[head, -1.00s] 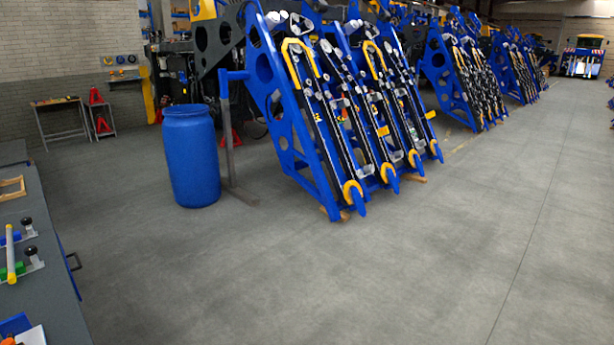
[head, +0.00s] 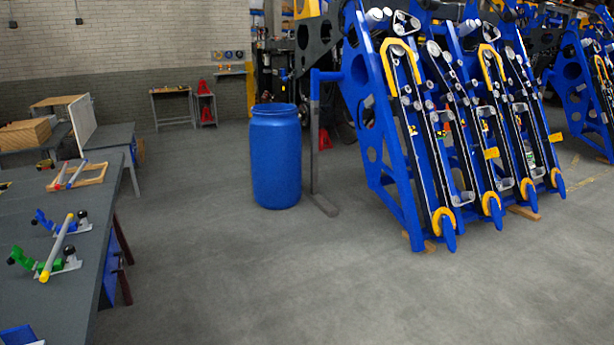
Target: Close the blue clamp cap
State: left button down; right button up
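A clamp with a blue cap (head: 43,220) stands on the grey table (head: 25,205) at the left of the head view. Its blue part sticks out to the left of its metal base and looks swung open, though it is small. A green clamp cap (head: 22,260) sits in front of it and looks similar. Black knobs (head: 82,214) stand at the right of the clamps. Neither of my grippers is in view.
A wooden frame with rods (head: 88,177) lies farther back on the table. A blue object (head: 20,336) is cut off at the lower left. A blue barrel (head: 275,160) and the large blue harvester rack (head: 400,170) stand beyond open floor (head: 270,280).

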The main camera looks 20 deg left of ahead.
aim_at(48, 224)
jog(key=i+j+u, duration=0.15)
jog(key=i+u, duration=1.4)
jog(key=i, duration=0.25)
jog(key=i+l+u, duration=0.15)
jog(key=i+u, duration=0.15)
jog(key=i, duration=0.2)
jog(key=i+l+u, duration=0.25)
jog(key=i, duration=0.25)
jog(key=i+l+u, duration=0.15)
jog(key=i+u, duration=0.2)
jog(key=i+l+u, duration=0.35)
jog(key=i+j, duration=0.05)
jog(key=i, duration=0.05)
